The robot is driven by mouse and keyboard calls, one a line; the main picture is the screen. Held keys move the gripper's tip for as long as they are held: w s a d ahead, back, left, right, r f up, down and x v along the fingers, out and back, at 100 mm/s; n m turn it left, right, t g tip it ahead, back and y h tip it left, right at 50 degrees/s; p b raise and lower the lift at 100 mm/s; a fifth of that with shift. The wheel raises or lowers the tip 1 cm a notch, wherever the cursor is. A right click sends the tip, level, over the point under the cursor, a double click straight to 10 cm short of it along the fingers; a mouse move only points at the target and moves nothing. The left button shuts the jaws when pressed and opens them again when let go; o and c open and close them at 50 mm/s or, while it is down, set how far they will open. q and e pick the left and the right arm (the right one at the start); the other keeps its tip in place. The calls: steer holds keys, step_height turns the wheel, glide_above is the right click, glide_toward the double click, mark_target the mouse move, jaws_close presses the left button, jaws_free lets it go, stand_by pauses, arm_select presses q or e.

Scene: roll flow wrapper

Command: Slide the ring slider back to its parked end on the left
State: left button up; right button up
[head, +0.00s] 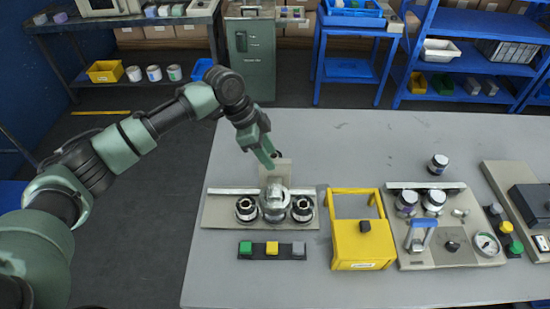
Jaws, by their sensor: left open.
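A beige base plate (212,212) stands on the grey table, with a pale rail (230,191) along its back. A silvery rounded piece (273,197) sits at its middle, between two dark, white-topped round parts, one on the left (246,208) and one on the right (302,208). The silvery piece may be the ring slider; I cannot tell for sure. My left gripper (271,159) is open, pointing down just behind the silvery piece, and appears empty. My right gripper is out of view.
A green, yellow and grey button strip (272,249) lies in front of the plate. A yellow box with a raised frame (362,245) stands to its right. Further right is a plate with jars, a blue handle and a gauge (486,244). The table's back middle (350,145) is clear.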

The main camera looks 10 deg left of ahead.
mark_target(275, 161)
arm_select(q)
steer(key=x, duration=0.4)
steer(key=shift+w+p, duration=0.2)
steer(key=shift+p, duration=0.15)
steer(key=shift+w+f, duration=0.15)
steer(key=shift+f, duration=0.1)
steer(key=shift+d, duration=0.1)
steer(key=c, duration=0.9)
jaws_close()
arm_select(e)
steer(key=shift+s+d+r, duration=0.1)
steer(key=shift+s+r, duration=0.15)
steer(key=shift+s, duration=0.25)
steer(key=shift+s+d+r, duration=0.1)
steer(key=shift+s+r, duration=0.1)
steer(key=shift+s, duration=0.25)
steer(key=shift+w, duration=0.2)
